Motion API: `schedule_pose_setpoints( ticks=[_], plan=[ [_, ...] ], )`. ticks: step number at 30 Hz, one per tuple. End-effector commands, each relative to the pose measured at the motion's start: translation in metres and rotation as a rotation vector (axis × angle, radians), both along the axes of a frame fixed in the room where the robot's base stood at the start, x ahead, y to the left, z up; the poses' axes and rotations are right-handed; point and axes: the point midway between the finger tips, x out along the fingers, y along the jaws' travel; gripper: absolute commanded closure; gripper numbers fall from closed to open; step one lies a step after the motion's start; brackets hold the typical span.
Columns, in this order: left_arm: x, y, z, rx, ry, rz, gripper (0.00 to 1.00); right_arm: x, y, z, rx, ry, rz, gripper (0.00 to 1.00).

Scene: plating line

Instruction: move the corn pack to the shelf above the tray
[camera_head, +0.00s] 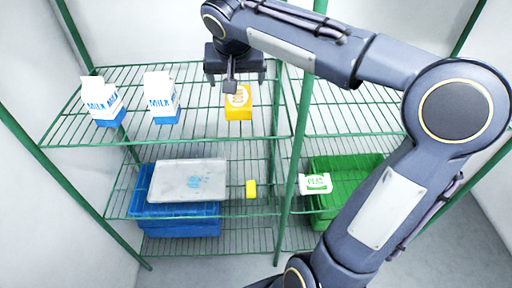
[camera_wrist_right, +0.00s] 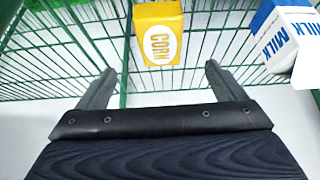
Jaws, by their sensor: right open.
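The yellow corn pack (camera_head: 238,103) stands on the upper wire shelf (camera_head: 200,127), to the right of two milk cartons. The grey tray (camera_head: 188,181) is on the level below that shelf, to the left. In the right wrist view the corn pack (camera_wrist_right: 158,32) lies beyond the two spread fingertips (camera_wrist_right: 156,80), near the midline, with clear space between. The right jaws are open and empty. My left gripper is not in view.
Milk cartons (camera_head: 103,101) and (camera_head: 161,98) stand on the upper shelf; one milk carton (camera_wrist_right: 285,38) is at right in the wrist view. Below are a blue crate (camera_head: 180,226) under the tray, a small yellow block (camera_head: 251,189), a green crate (camera_head: 345,200) and a white-green pack (camera_head: 315,184).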

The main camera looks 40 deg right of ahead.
Motion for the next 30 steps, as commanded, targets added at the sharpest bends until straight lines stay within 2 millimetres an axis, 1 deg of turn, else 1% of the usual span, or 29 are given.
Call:
schedule_pose_setpoints(
  ticks=[2, 5, 6, 8, 9, 12, 15, 18, 20, 30],
  plan=[
    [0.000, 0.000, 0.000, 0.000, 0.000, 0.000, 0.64, -0.018, 0.005, -0.005, -0.008, 0.016, 0.041, 0.10],
    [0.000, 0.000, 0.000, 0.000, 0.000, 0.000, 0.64, -0.062, 0.014, -0.024, 0.000, 0.057, 0.136, 0.10],
    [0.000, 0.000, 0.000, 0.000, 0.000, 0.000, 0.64, -0.085, 0.018, -0.035, 0.018, 0.072, 0.182, 0.10],
    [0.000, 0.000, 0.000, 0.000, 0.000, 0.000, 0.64, -0.120, 0.025, -0.055, 0.064, 0.084, 0.246, 0.10],
    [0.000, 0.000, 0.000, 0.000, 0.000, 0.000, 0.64, -0.141, 0.030, -0.069, 0.101, 0.081, 0.286, 0.10],
    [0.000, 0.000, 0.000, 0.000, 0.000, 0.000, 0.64, -0.186, 0.047, -0.102, 0.210, 0.044, 0.373, 0.10],
    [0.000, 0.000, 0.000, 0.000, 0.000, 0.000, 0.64, -0.215, 0.065, -0.127, 0.306, -0.010, 0.437, 0.10],
    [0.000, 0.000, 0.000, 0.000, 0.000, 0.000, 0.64, -0.230, 0.078, -0.141, 0.368, -0.054, 0.474, 0.10],
    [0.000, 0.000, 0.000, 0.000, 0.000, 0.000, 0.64, -0.233, 0.082, -0.144, 0.387, -0.067, 0.484, 0.10],
    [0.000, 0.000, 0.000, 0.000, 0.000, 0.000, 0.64, -0.235, 0.084, -0.146, 0.393, -0.070, 0.489, 0.10]
  ],
)
